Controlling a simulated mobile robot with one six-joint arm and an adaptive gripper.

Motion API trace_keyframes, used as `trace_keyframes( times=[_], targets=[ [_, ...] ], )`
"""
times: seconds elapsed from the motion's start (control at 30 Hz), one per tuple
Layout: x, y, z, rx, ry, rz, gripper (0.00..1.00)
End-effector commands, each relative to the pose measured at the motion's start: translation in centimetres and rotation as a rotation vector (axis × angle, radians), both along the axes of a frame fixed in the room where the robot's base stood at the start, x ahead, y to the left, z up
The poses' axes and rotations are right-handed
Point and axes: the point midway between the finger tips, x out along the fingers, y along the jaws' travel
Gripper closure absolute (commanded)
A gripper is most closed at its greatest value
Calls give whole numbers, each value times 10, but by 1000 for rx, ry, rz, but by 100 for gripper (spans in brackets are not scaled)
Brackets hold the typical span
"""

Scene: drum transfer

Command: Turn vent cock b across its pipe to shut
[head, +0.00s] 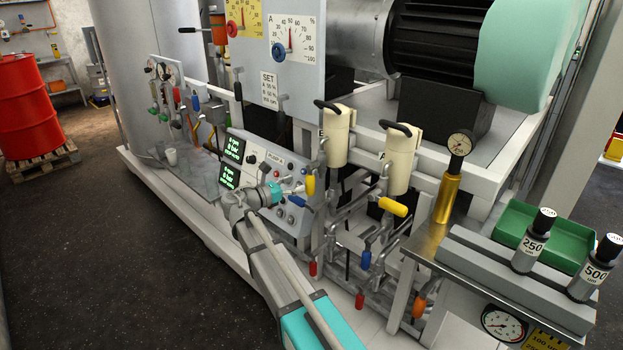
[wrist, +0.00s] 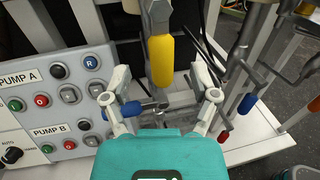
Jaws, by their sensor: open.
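Below the left cream pot (head: 336,137), marked B, a cock with a yellow handle (head: 310,185) hangs straight down. No cock label is readable, so I cannot confirm which is vent cock b. My gripper (head: 292,190) is open and close to this handle. In the wrist view the yellow handle (wrist: 162,62) stands upright in the picture between the spread fingers of my gripper (wrist: 160,74), apart from both. A blue handle (wrist: 123,110) lies sideways below it, partly hidden by my left finger. Another yellow handle (head: 393,207) sits lower right of it, nearly level.
The pump panel (head: 268,180) with buttons and knobs is close on the left. Pipes with red (head: 359,300) and blue (head: 366,260) handles crowd the right and below. A steel bench with a green tray (head: 540,235) stands at right.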

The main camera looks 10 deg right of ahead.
Motion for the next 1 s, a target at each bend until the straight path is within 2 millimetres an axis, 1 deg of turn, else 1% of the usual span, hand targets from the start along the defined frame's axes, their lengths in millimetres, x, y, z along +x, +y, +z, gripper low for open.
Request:
trace_keyframes(
  times=[0.1,0.2,0.4,0.6,0.87,0.93,1.0],
  targets=[
    [8,-18,0,0,0,-2,24],
    [14,-29,0,0,0,-1,24],
    [22,-47,0,0,0,0,24],
    [25,-54,0,0,0,0,24],
    [25,-54,0,0,0,1,24],
    [25,-54,0,0,0,1,33],
    [25,-54,0,0,0,1,46]
  ],
)
